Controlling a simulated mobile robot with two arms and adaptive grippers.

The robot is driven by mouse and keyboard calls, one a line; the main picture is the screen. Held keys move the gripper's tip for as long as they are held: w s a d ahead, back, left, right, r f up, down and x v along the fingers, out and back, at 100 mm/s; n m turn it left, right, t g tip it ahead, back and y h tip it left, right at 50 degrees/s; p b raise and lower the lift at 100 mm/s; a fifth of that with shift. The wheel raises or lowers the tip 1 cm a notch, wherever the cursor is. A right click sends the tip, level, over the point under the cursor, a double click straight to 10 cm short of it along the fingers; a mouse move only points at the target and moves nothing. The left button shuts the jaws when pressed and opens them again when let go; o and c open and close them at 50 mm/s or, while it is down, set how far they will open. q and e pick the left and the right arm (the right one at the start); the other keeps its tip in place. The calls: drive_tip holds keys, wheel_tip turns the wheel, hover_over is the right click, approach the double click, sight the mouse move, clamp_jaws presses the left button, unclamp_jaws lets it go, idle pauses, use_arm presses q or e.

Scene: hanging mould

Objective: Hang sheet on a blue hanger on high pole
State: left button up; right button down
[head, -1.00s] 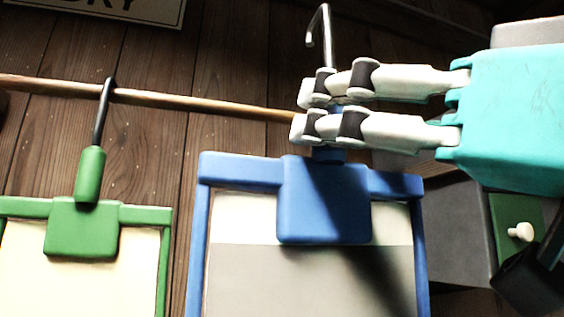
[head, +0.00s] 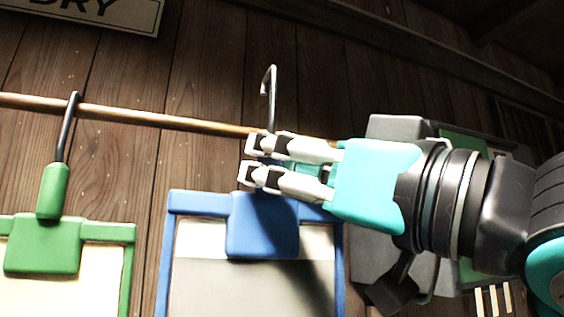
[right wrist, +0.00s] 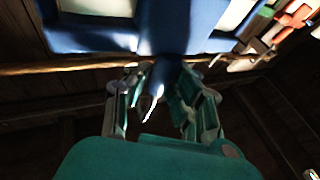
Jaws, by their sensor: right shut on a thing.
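The blue hanger (head: 262,228) is a blue frame with a clamp block and a metal hook (head: 270,90) on top. A pale sheet (head: 250,285) fills its frame. My right gripper (head: 256,160) is shut on the hanger's neck, just below the hook. The hook's tip rises above the level of the wooden pole (head: 190,123). I cannot tell whether the hook is in front of the pole or touches it. In the right wrist view the blue hanger (right wrist: 90,35) lies beyond the fingers, with the pole (right wrist: 60,68) crossing behind them. My left gripper is not in view.
A green hanger (head: 45,245) with a pale sheet hangs from the pole at left by its dark hook. A wooden plank wall stands behind, with a sign (head: 95,12) at top left. Pole space between the two hangers is clear.

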sight(312, 221)
drive_tip(key=shift+w+a, duration=0.25)
drive_tip(key=shift+w, duration=0.35)
drive_tip(key=shift+w+a, duration=0.2)
drive_tip(key=shift+w, duration=0.35)
drive_tip(key=w+a+f, duration=0.1)
drive_tip(key=w+a, duration=0.1)
drive_tip(key=w, duration=0.4)
drive_tip(key=shift+f+p, duration=0.3)
drive_tip(key=shift+p, duration=0.15)
drive_tip(key=shift+d, duration=0.1)
drive_tip(key=c, duration=1.1)
unclamp_jaws()
drive_tip(key=v, duration=1.1)
drive_tip(key=shift+d, duration=0.15)
drive_tip(key=shift+s+d+f, duration=0.15)
drive_tip(key=shift+s+d, duration=0.05)
drive_tip(key=shift+s, duration=0.15)
